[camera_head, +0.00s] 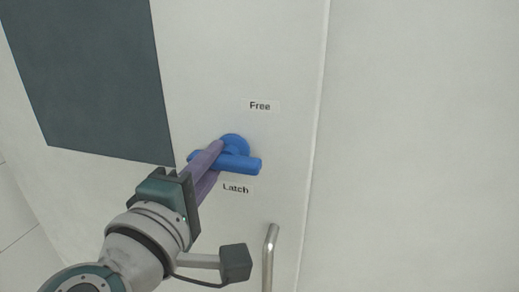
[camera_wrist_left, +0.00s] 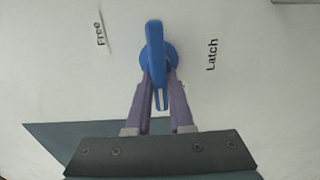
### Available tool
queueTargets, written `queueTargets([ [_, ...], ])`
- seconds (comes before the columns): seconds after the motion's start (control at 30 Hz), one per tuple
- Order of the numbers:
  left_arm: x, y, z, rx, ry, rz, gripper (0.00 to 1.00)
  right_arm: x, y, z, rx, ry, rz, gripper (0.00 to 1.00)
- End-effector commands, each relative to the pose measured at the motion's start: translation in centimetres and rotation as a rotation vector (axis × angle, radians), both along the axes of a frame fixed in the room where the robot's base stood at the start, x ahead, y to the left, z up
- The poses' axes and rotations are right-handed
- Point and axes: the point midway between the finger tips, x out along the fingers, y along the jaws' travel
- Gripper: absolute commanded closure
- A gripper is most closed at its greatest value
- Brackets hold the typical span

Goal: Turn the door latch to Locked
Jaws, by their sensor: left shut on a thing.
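The door latch is a blue lever (camera_head: 243,163) on a round blue hub (camera_head: 235,142), mounted on a pale door. In the head view the lever lies nearly level, its right end slightly low. The label "Free" (camera_head: 260,106) is above it and the label "Latch" (camera_head: 236,188) below; no label reading "Locked" shows. My left gripper (camera_head: 215,154) is shut on the lever near the hub. In the left wrist view the lever (camera_wrist_left: 155,38) runs between the purple fingers, with a pale mark near its lower end. The fingers partly hide the hub. My right gripper is out of view.
A dark grey panel (camera_head: 95,75) fills the door's upper left. A metal bar handle (camera_head: 269,258) stands out from the door below and right of the latch. The door's edge (camera_head: 318,110) runs down at the right, beside a bare pale wall (camera_head: 420,140).

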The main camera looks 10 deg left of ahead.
Motion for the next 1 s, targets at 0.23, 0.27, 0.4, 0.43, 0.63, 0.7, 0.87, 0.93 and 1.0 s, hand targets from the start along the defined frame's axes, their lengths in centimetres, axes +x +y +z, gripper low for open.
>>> queueTargets([
  [0.23,-0.01,0.02,-0.02,-0.019,0.001,0.001,1.0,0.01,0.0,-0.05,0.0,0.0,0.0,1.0],
  [0.27,-0.01,0.02,-0.02,-0.019,0.001,0.001,1.0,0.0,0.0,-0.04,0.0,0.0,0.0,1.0],
  [0.4,-0.01,0.02,-0.02,-0.019,0.001,0.001,1.0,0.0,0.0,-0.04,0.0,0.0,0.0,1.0],
  [0.43,-0.01,0.02,-0.02,-0.019,0.001,0.001,1.0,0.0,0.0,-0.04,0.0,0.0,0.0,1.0],
  [0.63,-0.01,0.01,-0.02,-0.018,0.001,0.001,0.63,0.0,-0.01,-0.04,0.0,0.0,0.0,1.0],
  [0.7,-0.01,0.0,-0.02,-0.017,0.001,0.001,0.55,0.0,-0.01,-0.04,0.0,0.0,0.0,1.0],
  [0.87,0.0,0.0,-0.02,-0.016,0.001,0.0,0.5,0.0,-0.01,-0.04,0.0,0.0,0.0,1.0],
  [0.93,0.0,0.0,-0.02,-0.016,0.001,0.0,0.5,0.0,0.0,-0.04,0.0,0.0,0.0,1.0],
  [1.0,-0.08,0.0,-0.04,-0.015,0.001,0.0,0.5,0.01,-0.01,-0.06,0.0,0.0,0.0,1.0],
])
